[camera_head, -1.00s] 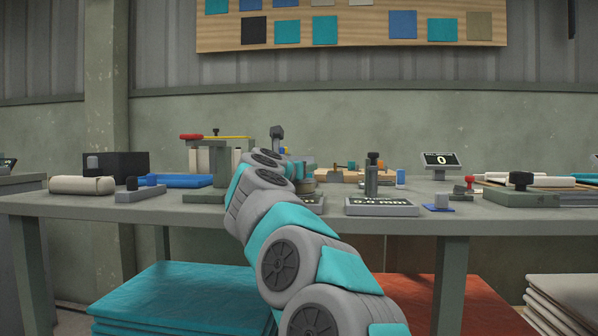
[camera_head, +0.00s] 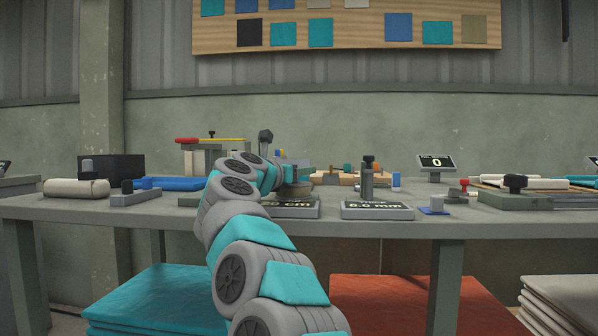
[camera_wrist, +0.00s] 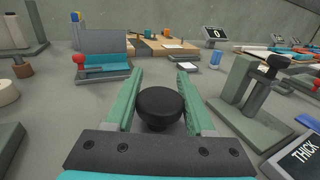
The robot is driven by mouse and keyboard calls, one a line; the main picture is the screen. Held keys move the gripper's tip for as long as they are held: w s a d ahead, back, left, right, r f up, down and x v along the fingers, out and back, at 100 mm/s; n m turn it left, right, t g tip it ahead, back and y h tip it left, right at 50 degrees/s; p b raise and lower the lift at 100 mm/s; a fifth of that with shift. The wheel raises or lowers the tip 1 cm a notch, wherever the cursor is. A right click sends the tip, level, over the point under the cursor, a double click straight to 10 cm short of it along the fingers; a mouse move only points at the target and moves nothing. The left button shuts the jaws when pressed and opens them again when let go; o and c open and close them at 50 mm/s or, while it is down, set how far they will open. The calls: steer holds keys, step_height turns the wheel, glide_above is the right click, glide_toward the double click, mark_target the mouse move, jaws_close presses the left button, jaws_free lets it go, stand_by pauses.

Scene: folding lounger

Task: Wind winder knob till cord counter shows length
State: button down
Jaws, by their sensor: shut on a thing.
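A round black knob (camera_wrist: 160,104) sits between the two green fingers of my gripper (camera_wrist: 161,78) in the wrist view, and the gripper is shut on it. What lies under the knob is hidden by the knob and gripper. In the head view my arm reaches over the bench to a round drum-like part (camera_head: 297,189), and the fingers are too small to make out. A low display (camera_head: 293,207) sits just below that part; I cannot read its number. A raised screen (camera_head: 436,162) at the back right shows 0, also in the wrist view (camera_wrist: 215,33).
A thickness gauge (camera_head: 377,210) reading 0.0 mm stands right of my arm; its post and black knob (camera_wrist: 278,66) are close in the wrist view. A red-knobbed device (camera_wrist: 103,67) stands ahead to the left. Blue tray (camera_head: 172,183) and rolled cloth (camera_head: 76,188) lie left.

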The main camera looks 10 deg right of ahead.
steer(key=shift+c, duration=1.3)
jaws_free()
steer(key=shift+s+a, duration=0.1)
steer(key=shift+a, duration=0.05)
steer(key=b+v, duration=0.1)
steer(key=v, duration=0.6)
steer(key=shift+s+a, duration=0.15)
